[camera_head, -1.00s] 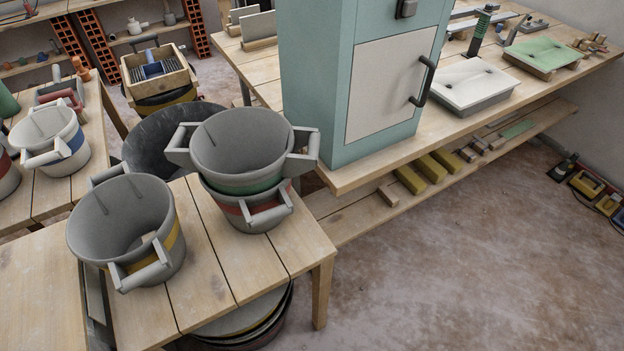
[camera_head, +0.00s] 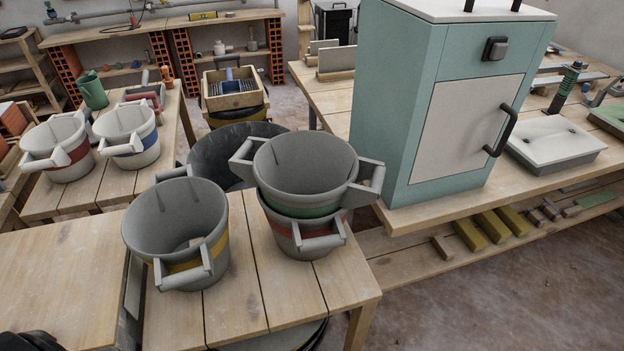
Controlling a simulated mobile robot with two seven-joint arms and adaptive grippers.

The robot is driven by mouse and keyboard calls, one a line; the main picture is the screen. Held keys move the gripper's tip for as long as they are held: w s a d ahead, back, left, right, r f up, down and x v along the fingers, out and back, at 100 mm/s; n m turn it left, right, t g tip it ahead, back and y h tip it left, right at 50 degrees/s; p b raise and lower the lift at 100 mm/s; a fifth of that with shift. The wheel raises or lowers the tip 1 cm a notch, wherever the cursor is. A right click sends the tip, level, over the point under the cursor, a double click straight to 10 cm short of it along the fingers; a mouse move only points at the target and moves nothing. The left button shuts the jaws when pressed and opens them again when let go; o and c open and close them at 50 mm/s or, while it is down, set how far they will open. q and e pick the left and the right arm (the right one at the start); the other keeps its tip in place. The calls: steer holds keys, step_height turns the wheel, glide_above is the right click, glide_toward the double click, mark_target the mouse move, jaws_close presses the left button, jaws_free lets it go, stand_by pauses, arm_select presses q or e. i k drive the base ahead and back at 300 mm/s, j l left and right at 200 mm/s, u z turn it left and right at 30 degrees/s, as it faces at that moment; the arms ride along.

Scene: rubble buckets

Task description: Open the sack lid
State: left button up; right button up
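A tall teal cabinet (camera_head: 392,88) stands on the wooden bench at the right. Its top is a pale lid (camera_head: 455,10) with dark handles, cut off by the upper edge of the picture; the lid looks shut. The front has a white door panel (camera_head: 462,125) with a dark bar handle (camera_head: 502,130), also shut, and a small dark latch (camera_head: 495,48) above it. I cannot tell which part is the sack lid, and no sack is clearly visible. Neither of my grippers shows.
A grey yellow-banded bucket (camera_head: 142,232) and stacked green- and red-banded buckets (camera_head: 300,208) stand on the near table (camera_head: 235,300). A dark tub (camera_head: 205,160) is behind. Two more buckets stand on the left table (camera_head: 105,190). Floor is free at lower right.

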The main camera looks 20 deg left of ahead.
mark_target(61, 283)
steer(key=u, duration=2.35)
